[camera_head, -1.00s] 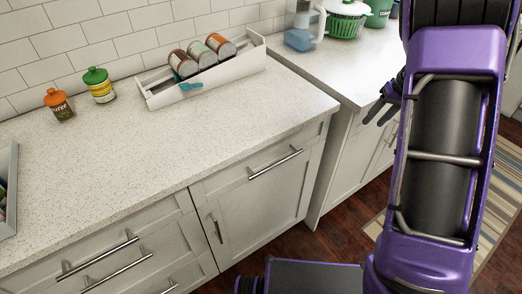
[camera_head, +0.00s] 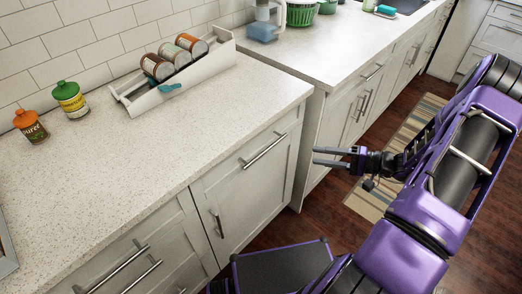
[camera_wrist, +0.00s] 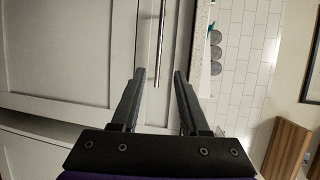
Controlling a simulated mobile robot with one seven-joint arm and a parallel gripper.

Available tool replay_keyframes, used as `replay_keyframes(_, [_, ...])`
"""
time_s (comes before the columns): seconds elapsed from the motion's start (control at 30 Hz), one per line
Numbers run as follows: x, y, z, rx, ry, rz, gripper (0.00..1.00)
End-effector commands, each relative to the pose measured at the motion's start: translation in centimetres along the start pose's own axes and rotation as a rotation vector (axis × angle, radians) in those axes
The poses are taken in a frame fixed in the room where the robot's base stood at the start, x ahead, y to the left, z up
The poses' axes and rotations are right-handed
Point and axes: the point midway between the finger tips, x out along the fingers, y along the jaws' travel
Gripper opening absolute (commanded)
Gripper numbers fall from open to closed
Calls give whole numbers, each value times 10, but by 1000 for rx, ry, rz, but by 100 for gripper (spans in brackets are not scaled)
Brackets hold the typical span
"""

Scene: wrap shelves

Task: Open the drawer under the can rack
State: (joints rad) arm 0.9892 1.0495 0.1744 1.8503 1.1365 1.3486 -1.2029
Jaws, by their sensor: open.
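The white can rack (camera_head: 178,80) stands on the counter against the tiled wall and holds three cans (camera_head: 174,53). Below it, in the counter front, is a white drawer (camera_head: 240,172) with a silver bar handle (camera_head: 264,151); the drawer is shut. My gripper (camera_head: 314,156) is open and empty, to the right of the handle and apart from it. In the wrist view, my gripper's fingers (camera_wrist: 157,75) point toward the drawer front, with a bar handle (camera_wrist: 161,40) ahead between the fingertips. The cans show small at the counter edge in the wrist view.
A cupboard door with an upright handle (camera_head: 218,226) is under the drawer. More drawers with bar handles (camera_head: 125,263) are at the lower left. Two jars (camera_head: 70,99) stand left of the rack. Open floor (camera_head: 290,226) and a striped rug (camera_head: 400,160) lie to the right.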

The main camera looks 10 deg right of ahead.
Motion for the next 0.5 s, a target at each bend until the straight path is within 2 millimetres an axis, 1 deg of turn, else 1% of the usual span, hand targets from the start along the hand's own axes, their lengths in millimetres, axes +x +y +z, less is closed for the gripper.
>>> replay_keyframes(0.17, [24,0,1,2,-5,-1,45])
replay_keyframes(0.5, [98,1,1,1,-6,2,45])
